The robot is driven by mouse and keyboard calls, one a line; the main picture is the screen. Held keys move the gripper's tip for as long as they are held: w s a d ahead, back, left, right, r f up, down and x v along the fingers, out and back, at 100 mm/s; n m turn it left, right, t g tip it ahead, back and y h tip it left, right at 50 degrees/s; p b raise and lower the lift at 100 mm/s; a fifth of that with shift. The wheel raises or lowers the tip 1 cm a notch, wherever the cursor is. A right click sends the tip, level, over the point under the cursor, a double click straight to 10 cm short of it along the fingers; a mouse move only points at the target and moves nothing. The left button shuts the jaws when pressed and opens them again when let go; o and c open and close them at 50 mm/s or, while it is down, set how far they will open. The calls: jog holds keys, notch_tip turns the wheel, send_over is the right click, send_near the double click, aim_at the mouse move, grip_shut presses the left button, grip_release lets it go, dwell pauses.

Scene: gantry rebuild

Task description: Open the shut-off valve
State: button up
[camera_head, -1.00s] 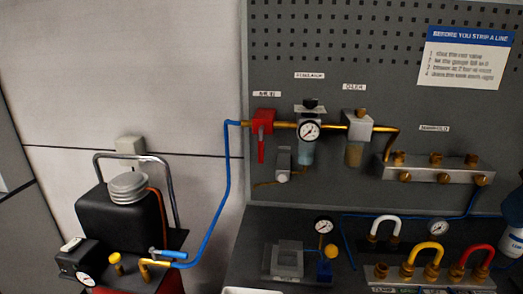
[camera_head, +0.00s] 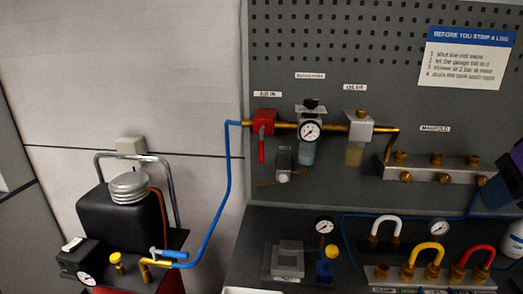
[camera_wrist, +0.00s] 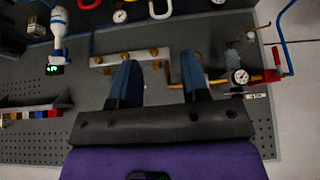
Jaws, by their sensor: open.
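A red valve (camera_head: 263,122) sits on the brass pipe at the panel's left, under a small label. Its red lever (camera_head: 261,148) hangs straight down, across the line of the horizontal pipe. In the wrist view, turned upside down, the red valve (camera_wrist: 275,68) shows near the right edge. My gripper (camera_wrist: 157,64) is open and empty, its two blue-dark fingers apart before the manifold (camera_wrist: 130,59). The red valve lies well to the right of the fingers in that view, apart from them. In the head view, part of my arm's end shows at the right edge.
A pressure gauge (camera_head: 309,131) and filter bowls stand right of the valve. The manifold (camera_head: 432,171) with brass fittings is farther right. A blue hose (camera_head: 229,165) runs down to the black tank (camera_head: 122,216). Coloured U-shaped hoses and a white bottle (camera_head: 516,247) sit on the bench.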

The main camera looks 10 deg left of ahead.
jog(key=w+a+n+t+y, duration=0.15)
jog(key=w+a, duration=0.35)
jog(key=w, duration=0.5)
jog(key=n+t+y, duration=0.5)
jog(key=t+y, duration=0.3)
send_near(263, 150)
jog(key=shift+g, duration=0.25)
jog(key=x, duration=1.1)
jog(key=shift+d+r, duration=0.1)
jog(key=shift+r, duration=0.1)
grip_shut()
